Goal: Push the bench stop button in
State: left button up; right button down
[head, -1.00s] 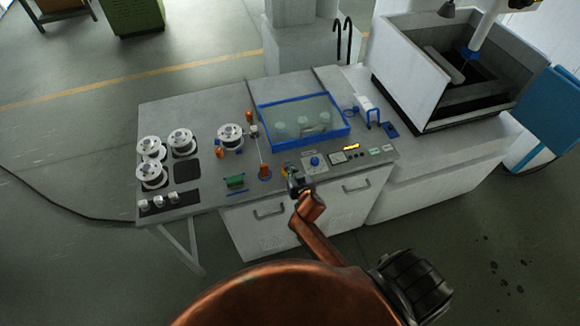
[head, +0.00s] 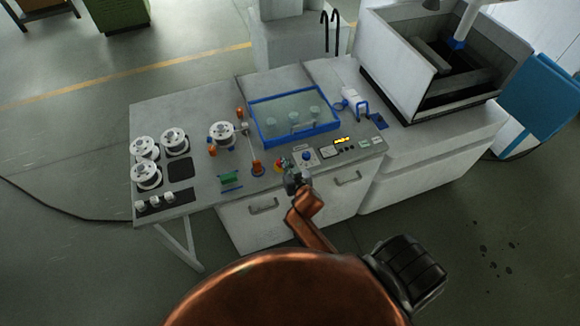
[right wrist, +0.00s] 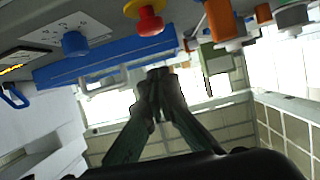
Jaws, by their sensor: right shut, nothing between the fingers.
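The bench stop button, a red mushroom head on a yellow base, shows at the top of the right wrist view (right wrist: 150,22). In the head view it is a small red and yellow spot (head: 279,165) near the bench's front edge, partly hidden by my right gripper (head: 292,176). In the right wrist view my right gripper (right wrist: 158,80) is shut and empty, its fingertips together. The tips appear below the button in that picture, with a visible gap between them; I cannot tell the depth. My left gripper is not in view.
A blue knob (head: 307,155) sits right of the button, and an orange post (head: 257,168) stands left of it. Behind is a blue-framed tray (head: 335,126). White spools (head: 146,175) stand at the left. Cabinet fronts (head: 335,202) lie below the front edge.

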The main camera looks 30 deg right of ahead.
jog(key=v, duration=0.6)
jog(key=shift+r, duration=0.15)
jog(key=shift+b, duration=0.3)
jog(key=s+a+f+n+g+y+b, duration=0.1)
jog(key=s+f+g+b, duration=0.15)
jog(key=f, duration=1.35)
jog(key=s+a+f+n+g+y+b, duration=0.1)
jog(key=s+f+g+b, duration=0.2)
jog(key=f, duration=1.2)
jog(key=s+f+n+g+b, duration=0.1)
jog(key=s+f+b, duration=0.1)
jog(key=s+f, duration=0.65)
jog(key=s+f+g+b, duration=0.1)
jog(key=s+f, duration=0.5)
jog(key=f, duration=0.6)
jog(key=s+f+g+b, duration=0.1)
jog(key=s+f, duration=0.5)
jog(key=s, duration=0.3)
jog(key=s+f+g+b, duration=0.2)
jog(key=s+f, duration=0.3)
jog(key=s, duration=0.4)
jog(key=s+d+f+n+g+y+b, duration=0.1)
jog(key=s+f+g, duration=0.1)
jog(key=s+f, duration=0.4)
jog(key=s, duration=0.3)
jog(key=shift+s+f+b, duration=0.3)
jog(key=shift+s+b, duration=0.05)
